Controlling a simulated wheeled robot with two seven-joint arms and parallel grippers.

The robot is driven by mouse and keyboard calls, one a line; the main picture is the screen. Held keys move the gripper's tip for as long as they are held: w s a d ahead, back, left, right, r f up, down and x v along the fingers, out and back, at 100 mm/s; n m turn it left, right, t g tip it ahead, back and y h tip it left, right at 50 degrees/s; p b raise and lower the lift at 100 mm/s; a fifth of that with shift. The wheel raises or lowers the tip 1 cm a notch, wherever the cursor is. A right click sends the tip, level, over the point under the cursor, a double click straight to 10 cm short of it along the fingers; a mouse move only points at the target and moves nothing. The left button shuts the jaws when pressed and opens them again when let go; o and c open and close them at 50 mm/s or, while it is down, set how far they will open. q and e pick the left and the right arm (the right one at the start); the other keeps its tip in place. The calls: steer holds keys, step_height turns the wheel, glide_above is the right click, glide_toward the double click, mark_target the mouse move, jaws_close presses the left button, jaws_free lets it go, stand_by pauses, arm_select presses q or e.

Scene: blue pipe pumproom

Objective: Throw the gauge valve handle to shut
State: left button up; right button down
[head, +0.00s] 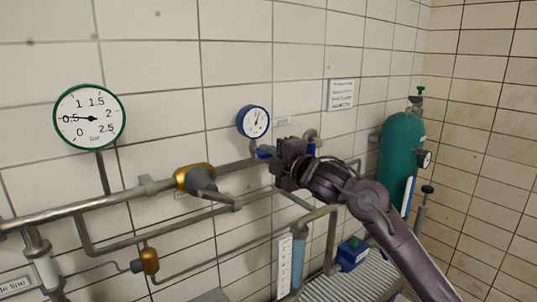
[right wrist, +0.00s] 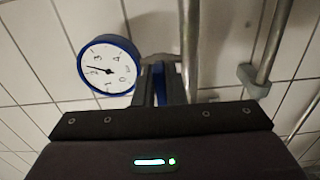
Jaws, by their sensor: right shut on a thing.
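The blue-rimmed gauge (head: 254,121) is on the tiled wall in the middle of the head view. It also shows at the left of the right wrist view (right wrist: 109,66). The blue gauge valve handle (head: 265,151) is just below the gauge, partly hidden by my gripper. My right gripper (head: 275,155) reaches it from the right and is shut on it. In the right wrist view a strip of the blue handle (right wrist: 173,85) shows between the dark fingers, beyond the gripper body. The handle's exact angle is hard to tell. My left gripper is not in view.
A large green-rimmed gauge (head: 89,117) and a brass valve with a grey lever (head: 196,180) are to the left along grey pipes. A green gas cylinder (head: 402,153) stands at the right. A blue box (head: 352,252) sits low, near my right arm.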

steer(key=shift+f, duration=0.1)
steer(key=c, duration=1.5)
jaws_free()
steer(key=shift+d, duration=0.1)
steer(key=shift+s+d, duration=0.15)
steer(key=shift+s, duration=0.05)
steer(key=b+v, duration=0.3)
steer(key=v, duration=0.4)
steer(key=shift+s, duration=0.1)
